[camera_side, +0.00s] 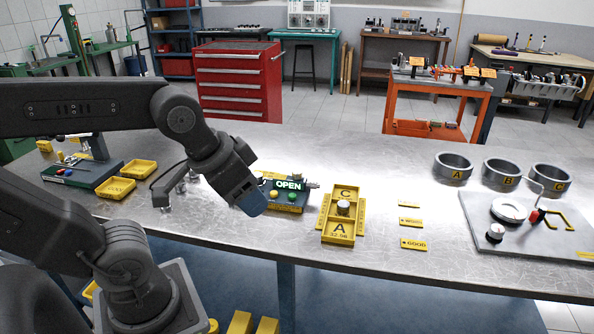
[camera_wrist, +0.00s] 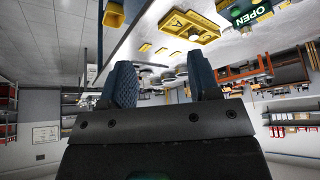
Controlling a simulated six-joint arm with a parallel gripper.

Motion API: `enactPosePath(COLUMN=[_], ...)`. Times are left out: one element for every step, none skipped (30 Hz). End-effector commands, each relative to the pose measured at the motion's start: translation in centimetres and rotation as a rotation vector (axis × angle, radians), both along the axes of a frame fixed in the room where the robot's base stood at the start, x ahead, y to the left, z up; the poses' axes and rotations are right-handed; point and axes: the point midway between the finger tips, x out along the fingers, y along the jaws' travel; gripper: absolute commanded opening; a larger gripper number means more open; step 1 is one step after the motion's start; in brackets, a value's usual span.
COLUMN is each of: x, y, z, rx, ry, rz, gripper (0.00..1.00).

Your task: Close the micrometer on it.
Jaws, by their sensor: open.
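The bench micrometer (camera_side: 288,193) has a dark green body, a lit display reading OPEN, and yellow and green buttons. It stands mid-bench, with a metal spindle end sticking out to the right. My arm hides its left part, so I cannot tell what sits between its measuring faces. Its OPEN display shows in the wrist view (camera_wrist: 250,12). My gripper (camera_side: 252,203) is just left of and in front of the micrometer, pointing down. In the wrist view, both blue fingers of my gripper (camera_wrist: 164,82) are wide apart with nothing between them.
A yellow tray (camera_side: 338,229) marked A and C, holding a metal cylinder, stands right of the micrometer. Yellow label plates (camera_side: 413,244) lie beyond it. Rings (camera_side: 453,166) and a gauge plate (camera_side: 535,245) are at right. A press-like stand (camera_side: 75,172) and yellow bins (camera_side: 115,188) are at left.

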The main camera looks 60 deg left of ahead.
Motion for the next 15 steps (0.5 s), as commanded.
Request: enactPosePath(x=[0.6, 1.1, 1.9, 2.7, 3.6, 4.9, 5.9, 7.0, 8.5, 9.5, 10.6, 12.0, 13.0, 14.0, 15.3], y=[0.3, 0.5, 0.8, 1.2, 1.6, 2.3, 2.9, 3.6, 4.5, 5.3, 6.0, 7.2, 8.0, 9.0, 10.3], z=[0.3, 0.7, 1.1, 1.5, 1.9, 2.5, 2.9, 3.2, 3.6, 3.8, 3.9, 4.0, 4.0, 4.0, 3.8], rx=[0.011, 0.021, 0.038, 0.054, 0.071, 0.093, 0.11, 0.126, 0.145, 0.158, 0.168, 0.183, 0.19, 0.198, 0.205], ry=[0.012, 0.022, 0.039, 0.054, 0.073, 0.099, 0.12, 0.142, 0.17, 0.193, 0.214, 0.241, 0.262, 0.282, 0.308], rz=[-0.01, -0.02, -0.042, -0.061, -0.085, -0.118, -0.146, -0.177, -0.217, -0.249, -0.279, -0.322, -0.355, -0.388, -0.433], gripper=[0.56, 0.56, 0.56, 0.56, 0.56, 0.56, 0.56, 0.56, 0.56, 0.56, 0.56, 0.56, 0.56, 0.56, 0.56])
